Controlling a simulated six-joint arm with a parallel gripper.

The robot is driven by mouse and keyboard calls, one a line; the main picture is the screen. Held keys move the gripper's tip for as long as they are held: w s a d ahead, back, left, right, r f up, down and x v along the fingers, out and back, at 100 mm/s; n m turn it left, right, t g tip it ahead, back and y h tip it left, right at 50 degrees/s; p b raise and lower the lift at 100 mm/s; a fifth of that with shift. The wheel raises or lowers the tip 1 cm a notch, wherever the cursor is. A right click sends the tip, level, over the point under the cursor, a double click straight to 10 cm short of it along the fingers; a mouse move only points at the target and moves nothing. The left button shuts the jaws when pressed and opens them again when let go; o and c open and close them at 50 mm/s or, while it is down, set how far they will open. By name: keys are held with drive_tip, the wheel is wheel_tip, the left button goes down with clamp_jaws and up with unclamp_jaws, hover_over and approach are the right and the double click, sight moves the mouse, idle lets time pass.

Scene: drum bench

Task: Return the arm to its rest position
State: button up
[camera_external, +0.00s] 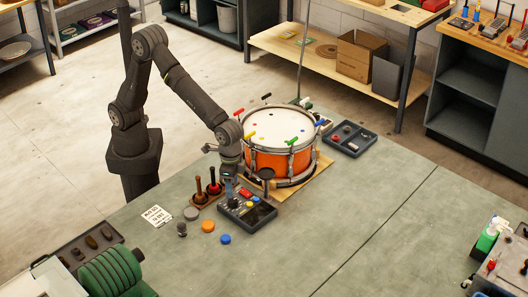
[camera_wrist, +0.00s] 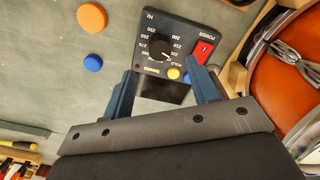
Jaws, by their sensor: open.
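My arm reaches over the bench (camera_external: 330,235) from the left in the external view, bent at the elbow. My gripper (camera_external: 230,181) points down at the dark control box (camera_external: 262,215), left of the orange drum (camera_external: 256,163). In the wrist view my gripper (camera_wrist: 163,84) is open, with its two blue-grey fingers apart and nothing held. The control box (camera_wrist: 152,22) lies just beyond the fingertips, with a black dial (camera_wrist: 161,50), a red power switch (camera_wrist: 203,48) and a yellow button (camera_wrist: 173,73). Whether a finger touches the box I cannot tell.
The drum stands close right of my gripper, with coloured-handled keys on its rim. Upright wooden-handled tools (camera_external: 207,188) stand close left. An orange disc (camera_external: 208,226), a blue disc (camera_external: 225,239) and a white card (camera_external: 156,215) lie nearby. The bench's right half is largely clear.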

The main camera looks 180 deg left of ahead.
sight(233, 200)
wheel_tip(233, 200, down, 6)
drive_tip(key=shift+f, duration=0.2)
drive_tip(key=shift+r, duration=0.15)
